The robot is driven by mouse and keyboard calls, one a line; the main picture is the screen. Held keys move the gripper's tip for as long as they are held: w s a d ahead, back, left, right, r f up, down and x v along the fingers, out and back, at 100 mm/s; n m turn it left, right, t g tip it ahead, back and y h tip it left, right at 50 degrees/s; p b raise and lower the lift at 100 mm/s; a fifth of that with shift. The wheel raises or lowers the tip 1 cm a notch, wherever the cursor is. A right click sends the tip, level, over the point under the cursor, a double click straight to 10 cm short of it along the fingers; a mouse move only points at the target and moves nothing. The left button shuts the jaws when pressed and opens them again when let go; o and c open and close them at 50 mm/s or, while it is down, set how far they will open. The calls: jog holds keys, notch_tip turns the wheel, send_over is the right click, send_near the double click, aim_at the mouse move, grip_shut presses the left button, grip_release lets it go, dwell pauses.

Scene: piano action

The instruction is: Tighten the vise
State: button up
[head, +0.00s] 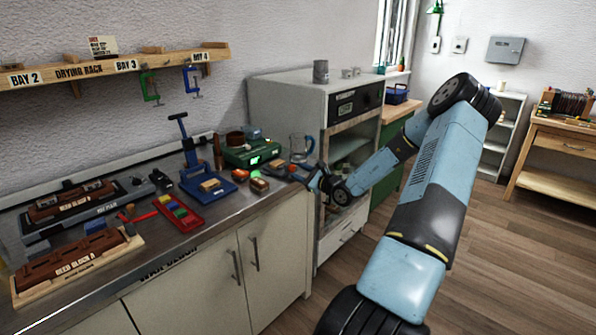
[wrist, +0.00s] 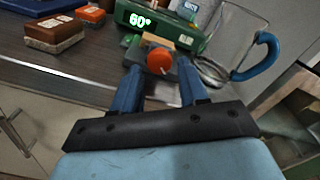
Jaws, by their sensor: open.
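The vise (wrist: 183,71) appears in the wrist view as a small grey body with a round orange knob (wrist: 159,60) facing me. A tan wooden piece (wrist: 154,44) shows just behind the knob. In the head view the vise (head: 291,169) is small and partly hidden by my arm at the bench's right end. My gripper (wrist: 160,68) is open, its two blue fingers apart with the knob showing between their tips. I cannot tell whether the fingers touch the knob. My gripper (head: 308,176) also shows in the head view, low over the bench edge.
A green device (wrist: 160,20) reading 60° stands behind the vise. A glass jug (wrist: 230,40) with a blue handle stands close on the right. Brown blocks (wrist: 52,34) lie to the left. A blue press (head: 205,180) and red tray (head: 180,212) stand farther left.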

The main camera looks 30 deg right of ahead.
jog(key=shift+x, duration=1.4)
jog(key=c, duration=0.7)
jog(key=shift+d, duration=0.35)
jog(key=shift+c, duration=0.3)
jog(key=shift+a, duration=0.15)
jog(key=shift+m, duration=0.3)
jog(key=m, duration=0.2)
jog(key=shift+r+m, duration=0.1)
jog(key=shift+m, duration=0.3)
jog(key=m, duration=0.4)
